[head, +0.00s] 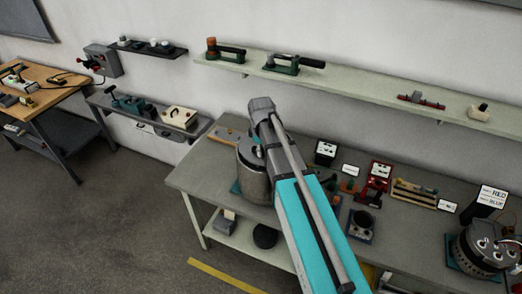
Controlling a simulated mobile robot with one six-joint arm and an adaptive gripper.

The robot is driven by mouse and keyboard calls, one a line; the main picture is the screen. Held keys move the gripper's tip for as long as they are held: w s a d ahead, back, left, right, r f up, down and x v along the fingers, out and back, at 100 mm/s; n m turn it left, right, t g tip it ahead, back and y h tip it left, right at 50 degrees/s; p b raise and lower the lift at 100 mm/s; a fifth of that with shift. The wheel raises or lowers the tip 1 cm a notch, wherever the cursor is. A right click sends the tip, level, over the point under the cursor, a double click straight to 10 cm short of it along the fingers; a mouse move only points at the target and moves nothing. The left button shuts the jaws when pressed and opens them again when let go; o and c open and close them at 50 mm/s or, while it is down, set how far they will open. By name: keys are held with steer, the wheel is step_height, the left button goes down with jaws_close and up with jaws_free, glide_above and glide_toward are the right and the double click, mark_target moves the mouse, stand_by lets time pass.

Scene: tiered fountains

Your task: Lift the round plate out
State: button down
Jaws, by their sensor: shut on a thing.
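A grey cylindrical vessel (256,184) stands at the left end of the workbench on a teal base. A dark round plate (250,152) shows at its top, partly covered by my arm. My gripper (259,149) is at the vessel's mouth, below my grey wrist, and is shut on the plate. The fingertips and the exact contact are mostly hidden. I cannot tell whether the plate is clear of the rim.
The workbench (205,172) carries meters, a red device (375,180) and a wooden rack (414,193) to the right. A second round vessel (484,248) stands at the far right. A long wall shelf (350,88) runs behind my arm. Open floor lies left.

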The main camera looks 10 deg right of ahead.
steer(key=s+r+p, duration=0.1)
steer(key=r+p, duration=0.1)
steer(key=s+r+p, duration=0.3)
steer(key=s+r, duration=0.1)
steer(key=shift+d+r+p, duration=0.15)
steer(key=shift+r+p, duration=0.1)
steer(key=shift+p, duration=0.15)
steer(key=s+r+p, duration=0.3)
steer(key=s, duration=0.6)
steer(key=shift+d+r+p, duration=0.25)
steer(key=shift+r+p, duration=0.1)
steer(key=shift+r, duration=0.05)
